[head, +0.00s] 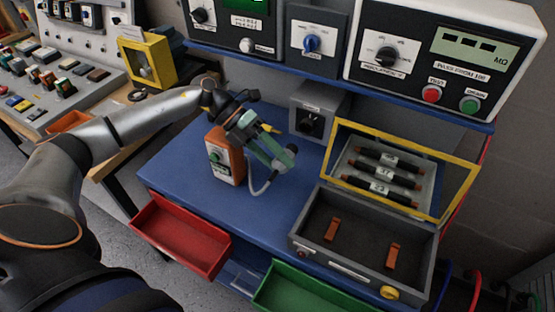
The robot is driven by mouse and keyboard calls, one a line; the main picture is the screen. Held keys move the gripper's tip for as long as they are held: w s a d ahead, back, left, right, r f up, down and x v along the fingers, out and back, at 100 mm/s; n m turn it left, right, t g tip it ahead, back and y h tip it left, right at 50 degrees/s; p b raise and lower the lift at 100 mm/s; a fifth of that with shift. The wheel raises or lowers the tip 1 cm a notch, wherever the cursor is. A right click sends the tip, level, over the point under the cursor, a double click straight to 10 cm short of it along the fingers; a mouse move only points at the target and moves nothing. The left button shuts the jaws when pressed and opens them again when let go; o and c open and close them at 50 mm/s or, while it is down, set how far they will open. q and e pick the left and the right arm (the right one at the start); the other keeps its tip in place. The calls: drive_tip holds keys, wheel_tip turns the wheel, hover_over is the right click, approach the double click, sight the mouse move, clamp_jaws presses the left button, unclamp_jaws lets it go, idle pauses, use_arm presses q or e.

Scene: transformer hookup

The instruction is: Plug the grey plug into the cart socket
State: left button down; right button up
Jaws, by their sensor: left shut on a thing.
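My left gripper (268,150) reaches in from the left over the blue cart top (200,190). It is shut on the grey plug (291,151), which shows only in part at the fingertips. A pale cable (262,188) hangs in a loop below the plug, close to an orange and white tester box (228,158). A grey box with a dark round front fitting (311,122) stands at the back of the cart, to the right of and behind the plug. It may be the cart socket. The plug is apart from it. My right gripper is not in view.
An open grey case (362,270) with a yellow-framed lid (462,180) fills the cart's right side. Instrument panels (440,60) stand on the shelf above. A red drawer (180,235) and green drawer (310,290) stick out in front. The cart's left top is clear.

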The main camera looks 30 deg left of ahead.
sight(286, 148)
use_arm(q)
drive_tip(key=shift+w, duration=0.1)
drive_tip(key=shift+w+a+b, duration=0.15)
drive_tip(key=shift+w+b, duration=0.9)
drive_tip(key=shift+w, duration=1.05)
drive_tip(key=shift+w+b, duration=0.3)
drive_tip(key=shift+w, duration=0.5)
drive_tip(key=shift+w+a+b, duration=0.15)
drive_tip(key=shift+w+b, duration=0.75)
drive_tip(key=shift+w, duration=0.7)
drive_tip(key=shift+r, duration=0.1)
drive_tip(key=shift+c, duration=0.2)
unclamp_jaws()
